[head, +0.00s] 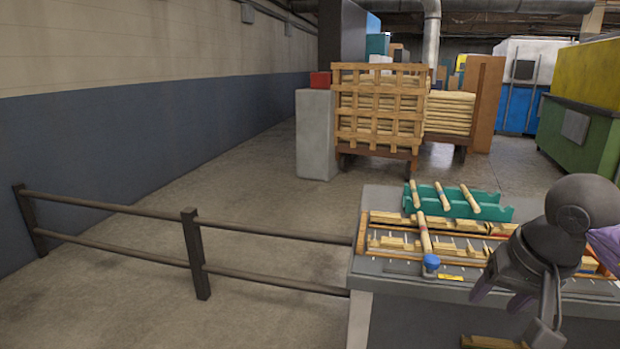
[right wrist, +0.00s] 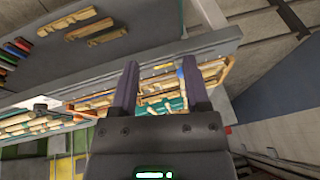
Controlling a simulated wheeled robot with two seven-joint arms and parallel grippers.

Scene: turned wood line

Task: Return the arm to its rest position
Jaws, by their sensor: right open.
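My right arm comes in at the right of the head view, and its gripper (head: 502,299) hangs over the front right part of the grey workbench (head: 395,268). In the right wrist view the two fingers of this gripper (right wrist: 160,82) stand apart with nothing between them. I cannot tell its exact height over the bench. My left arm and gripper do not show.
A teal rack (head: 490,208) holds several turned wood pieces. One long piece with a blue end (head: 431,262) lies across the wood-filled trays. A dark railing (head: 120,208) runs left of the bench. A slatted crate (head: 380,108) stands behind. Open floor lies between.

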